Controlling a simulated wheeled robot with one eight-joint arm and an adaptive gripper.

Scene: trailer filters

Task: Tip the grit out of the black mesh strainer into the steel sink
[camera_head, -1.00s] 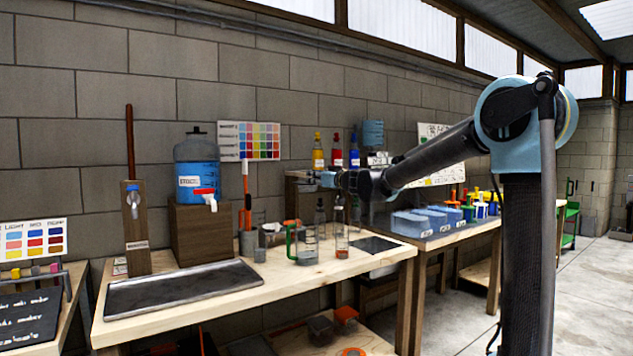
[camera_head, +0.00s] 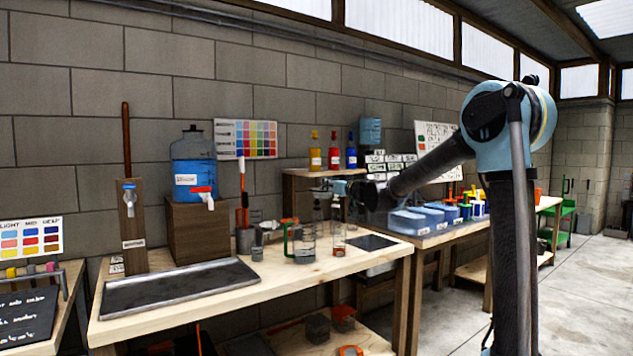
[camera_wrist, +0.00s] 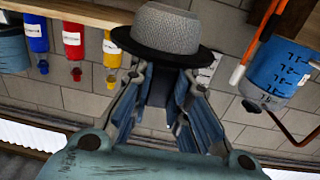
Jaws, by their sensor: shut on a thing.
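The strainer (camera_wrist: 172,28), a grey mesh bowl with a wide black rim, shows in the wrist view, which is upside down. My gripper (camera_wrist: 163,78) is shut at its rim side. The bowl hangs below the rim, so the strainer is roughly upright. Its inside and any grit are hidden. In the head view my gripper (camera_head: 328,187) is above the back right of the workbench; the strainer is too small to make out there. The steel sink (camera_head: 180,290), a shallow rectangular tray, lies at the bench's left, well left of my gripper.
A blue water tank (camera_head: 194,165) with a red tap stands behind the sink on a wooden block. A green-handled jug (camera_head: 303,243) and a tall glass (camera_head: 338,240) stand on the workbench (camera_head: 270,283) below my gripper. Colour bottles (camera_head: 333,153) stand on a shelf behind.

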